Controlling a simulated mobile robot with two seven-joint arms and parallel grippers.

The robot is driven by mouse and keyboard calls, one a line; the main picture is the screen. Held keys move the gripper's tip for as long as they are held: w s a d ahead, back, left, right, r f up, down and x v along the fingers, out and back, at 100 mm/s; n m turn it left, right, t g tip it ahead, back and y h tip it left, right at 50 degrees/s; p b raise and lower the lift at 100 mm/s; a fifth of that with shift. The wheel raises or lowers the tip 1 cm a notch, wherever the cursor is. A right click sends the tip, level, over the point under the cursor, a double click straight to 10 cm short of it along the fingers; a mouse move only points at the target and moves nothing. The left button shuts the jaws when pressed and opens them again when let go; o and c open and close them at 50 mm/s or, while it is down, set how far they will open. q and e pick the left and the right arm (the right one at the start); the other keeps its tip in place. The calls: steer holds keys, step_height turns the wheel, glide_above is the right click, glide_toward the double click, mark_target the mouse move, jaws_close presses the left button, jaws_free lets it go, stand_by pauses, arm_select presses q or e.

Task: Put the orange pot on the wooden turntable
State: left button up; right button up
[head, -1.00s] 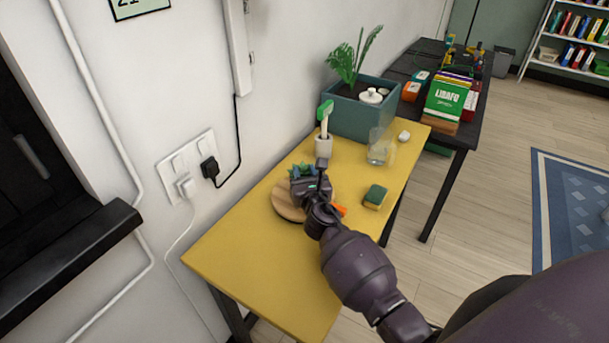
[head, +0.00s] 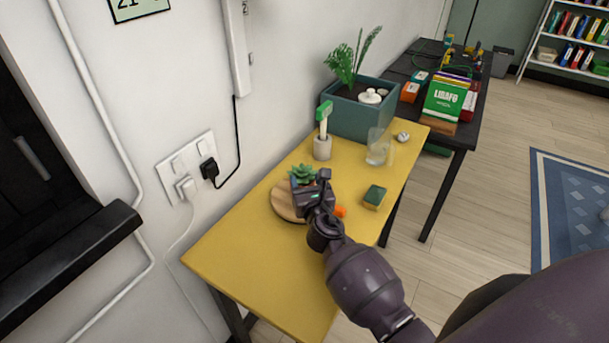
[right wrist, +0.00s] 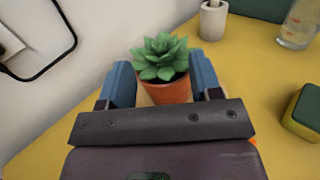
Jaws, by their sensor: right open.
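The orange pot (right wrist: 168,92) holds a green succulent (right wrist: 160,58) and stands upright between the two blue fingers of my right gripper (right wrist: 165,85) in the right wrist view. The gripper is open, with a finger on each side of the pot. In the head view the succulent (head: 302,173) shows above my right gripper (head: 305,190), which hides most of the pot. The wooden turntable (head: 284,207) lies on the yellow table under the pot and gripper; the pot appears to rest on it, though its base is hidden. My left gripper is not in view.
On the yellow table (head: 250,260) are a green-and-yellow sponge (head: 375,197), a clear glass (head: 377,152), a grey holder (head: 322,148) with a green-headed brush, and a teal planter (head: 362,118). A small orange thing (head: 340,211) shows beside my gripper. The near table end is clear.

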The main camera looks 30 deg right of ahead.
steer(key=v, duration=0.9)
stand_by(0.3)
